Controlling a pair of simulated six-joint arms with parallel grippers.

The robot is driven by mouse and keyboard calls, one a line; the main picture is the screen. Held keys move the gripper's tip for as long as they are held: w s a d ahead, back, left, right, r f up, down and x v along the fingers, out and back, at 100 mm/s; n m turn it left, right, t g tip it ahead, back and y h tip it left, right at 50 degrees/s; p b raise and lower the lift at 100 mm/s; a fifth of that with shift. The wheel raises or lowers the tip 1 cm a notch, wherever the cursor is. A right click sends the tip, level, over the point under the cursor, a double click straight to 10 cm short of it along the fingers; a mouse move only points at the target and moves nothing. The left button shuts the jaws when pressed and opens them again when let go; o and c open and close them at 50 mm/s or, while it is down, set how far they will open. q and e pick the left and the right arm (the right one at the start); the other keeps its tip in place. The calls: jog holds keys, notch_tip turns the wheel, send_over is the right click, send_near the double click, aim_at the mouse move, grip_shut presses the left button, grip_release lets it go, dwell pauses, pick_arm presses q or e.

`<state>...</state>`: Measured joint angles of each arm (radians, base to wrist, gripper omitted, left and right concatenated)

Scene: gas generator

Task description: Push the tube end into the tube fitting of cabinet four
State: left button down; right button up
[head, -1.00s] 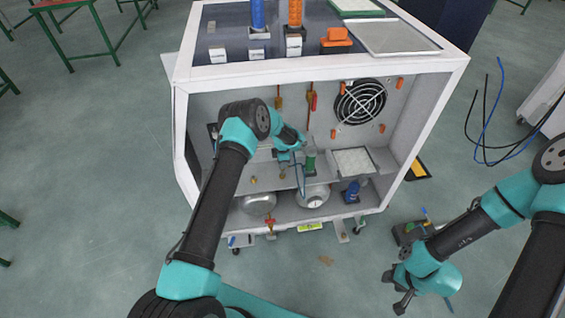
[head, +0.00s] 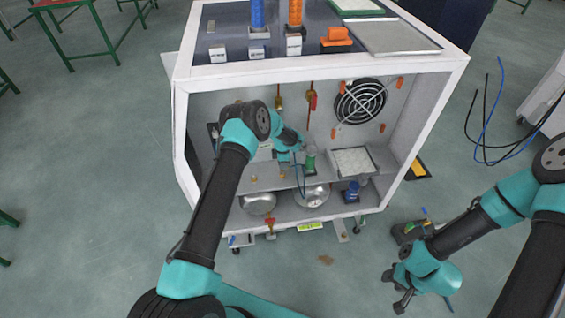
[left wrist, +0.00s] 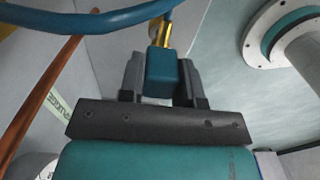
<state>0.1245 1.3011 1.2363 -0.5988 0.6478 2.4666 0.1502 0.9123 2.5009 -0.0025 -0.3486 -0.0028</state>
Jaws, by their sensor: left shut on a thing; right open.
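The white-framed cabinet (head: 320,75) stands open at the front in the head view. A thin dark blue tube (head: 302,180) hangs below the gripper. In the left wrist view my left gripper (left wrist: 160,78) is shut on a blue piece (left wrist: 160,68), apparently the tube end. A brass fitting (left wrist: 164,34) lines up just beyond it; whether the two are joined I cannot tell. A blue tube (left wrist: 90,20) curves across the top left. My right gripper (head: 402,290) is open and empty, outside the cabinet.
A black fan (head: 360,101) and orange-handled parts are on the back wall. Round silver vessels (head: 312,196) and a blue-topped item (head: 351,192) sit on the cabinet floor. A copper pipe (left wrist: 45,90) runs close at the left wrist view's left.

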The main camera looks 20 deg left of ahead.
pick_arm(q)
jog(key=shift+f, duration=1.15)
jog(key=c, duration=0.7)
grip_release()
jog(key=shift+c, duration=0.2)
